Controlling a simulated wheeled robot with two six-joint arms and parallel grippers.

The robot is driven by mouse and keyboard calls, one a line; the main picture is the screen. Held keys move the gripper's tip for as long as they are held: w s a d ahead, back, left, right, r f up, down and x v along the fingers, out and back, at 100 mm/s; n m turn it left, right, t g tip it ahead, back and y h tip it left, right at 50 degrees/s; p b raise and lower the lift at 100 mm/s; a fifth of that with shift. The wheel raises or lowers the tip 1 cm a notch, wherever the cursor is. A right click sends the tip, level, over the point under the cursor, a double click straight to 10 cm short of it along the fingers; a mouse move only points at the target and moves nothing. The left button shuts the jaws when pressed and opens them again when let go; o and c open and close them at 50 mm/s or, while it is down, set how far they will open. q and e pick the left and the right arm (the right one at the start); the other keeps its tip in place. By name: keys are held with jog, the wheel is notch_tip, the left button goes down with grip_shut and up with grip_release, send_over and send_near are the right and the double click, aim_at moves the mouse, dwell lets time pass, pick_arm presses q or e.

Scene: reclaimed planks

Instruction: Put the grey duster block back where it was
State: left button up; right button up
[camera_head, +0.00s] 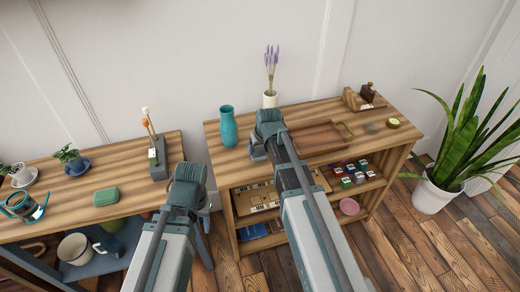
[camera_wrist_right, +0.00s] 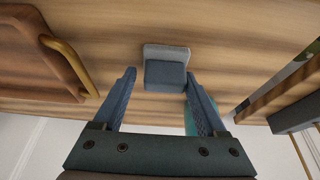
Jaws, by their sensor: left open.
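The grey duster block (camera_wrist_right: 165,74), with a paler grey strip along one side, sits on the wooden top in the right wrist view. My right gripper (camera_wrist_right: 160,76) is open with its fingertips on either side of the block, a gap showing on the left and the right finger close to it. In the head view my right gripper (camera_head: 262,148) is low over the left part of the right shelf unit's top and hides the block. My left gripper (camera_head: 188,185) hangs by the right end of the left table, its fingertips mostly hidden.
On the right unit (camera_head: 212,140) stand a teal vase (camera_head: 228,127), a lavender pot (camera_head: 270,98) and a brown tray (camera_head: 322,138). The left table (camera_head: 60,215) holds a grey holder (camera_head: 157,160) and a green block (camera_head: 107,196). A gap separates the two.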

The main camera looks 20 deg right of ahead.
jog(key=shift+o, duration=0.6)
jog(key=shift+r, duration=0.1)
jog(key=shift+r+p, duration=0.2)
jog(key=shift+p, duration=0.15)
jog(key=p+v, duration=1.1)
jog(key=v, duration=0.1)
jog(key=s+a+f+n+g, duration=0.1)
jog(key=s+a+g, duration=0.1)
jog(key=s+a, duration=0.4)
jog(key=s+a+n+g+h, duration=0.1)
jog(key=s+a+n+g, duration=0.1)
jog(key=s+a, duration=0.5)
jog(key=s+g, duration=0.1)
jog(key=s, duration=0.5)
jog(key=shift+s+a+f+h, duration=0.2)
jog(key=shift+a+f+h, duration=0.1)
jog(key=shift+f, duration=0.1)
